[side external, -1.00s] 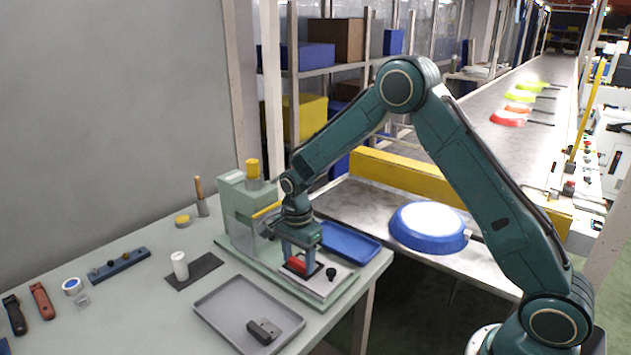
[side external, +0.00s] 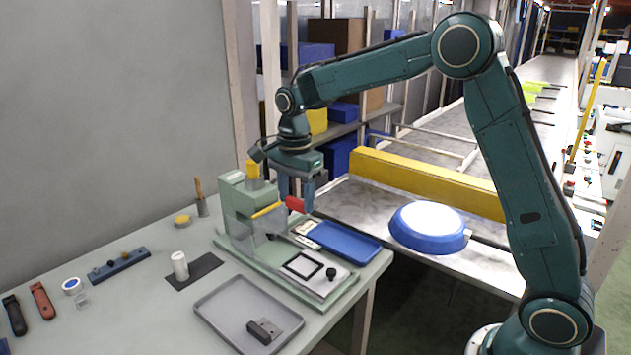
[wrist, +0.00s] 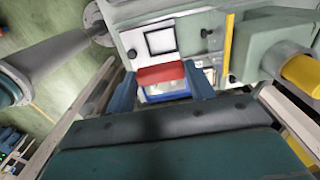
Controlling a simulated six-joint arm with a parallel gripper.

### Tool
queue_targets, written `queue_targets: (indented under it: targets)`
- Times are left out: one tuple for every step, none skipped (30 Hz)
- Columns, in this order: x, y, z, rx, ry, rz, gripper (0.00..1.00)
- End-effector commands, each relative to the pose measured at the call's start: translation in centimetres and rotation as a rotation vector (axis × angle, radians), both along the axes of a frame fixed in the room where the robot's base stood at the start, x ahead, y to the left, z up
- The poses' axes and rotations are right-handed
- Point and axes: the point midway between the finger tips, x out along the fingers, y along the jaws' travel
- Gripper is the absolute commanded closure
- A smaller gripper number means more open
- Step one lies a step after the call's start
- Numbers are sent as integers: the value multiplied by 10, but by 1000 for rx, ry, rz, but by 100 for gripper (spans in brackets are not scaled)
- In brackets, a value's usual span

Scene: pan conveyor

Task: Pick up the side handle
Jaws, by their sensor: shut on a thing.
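My gripper (side external: 297,198) is shut on the side handle (side external: 294,204), a small red block. It holds the handle in the air above the green fixture (side external: 240,220), near the fixture's upright post. In the wrist view the red side handle (wrist: 161,73) lies between the two blue fingers of my gripper (wrist: 160,82). Below it, the fixture's pale plate (side external: 318,272) shows an empty square outline and a black knob. How far the fingers overlap the handle is partly hidden.
A blue tray (side external: 345,242) lies behind the plate. A grey tray (side external: 225,297) with a dark block (side external: 263,330) lies in front. A blue pan (side external: 428,228) rests on the conveyor to the right. A yellow-capped post (side external: 253,170) stands close to my gripper.

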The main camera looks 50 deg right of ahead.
Motion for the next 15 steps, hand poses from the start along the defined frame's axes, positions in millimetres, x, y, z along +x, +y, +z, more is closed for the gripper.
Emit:
queue_targets:
  targets:
    - [1,0,7,0,-3,0,69]
    - [1,0,11,0,-3,0,69]
    - [1,0,15,0,-3,0,69]
    - [1,0,18,0,-3,0,69]
    - [0,0,20,0,-2,0,69]
    - [0,0,22,0,-1,0,69]
    - [0,0,24,0,-1,0,69]
    - [0,0,25,0,-1,0,69]
    - [0,0,26,0,-1,0,69]
    - [0,0,27,0,-1,0,69]
    - [0,0,27,0,-1,0,69]
    - [0,0,27,0,-1,0,69]
    - [0,0,28,0,-1,0,69]
    - [0,0,28,0,0,0,69]
    - [0,0,28,0,0,0,69]
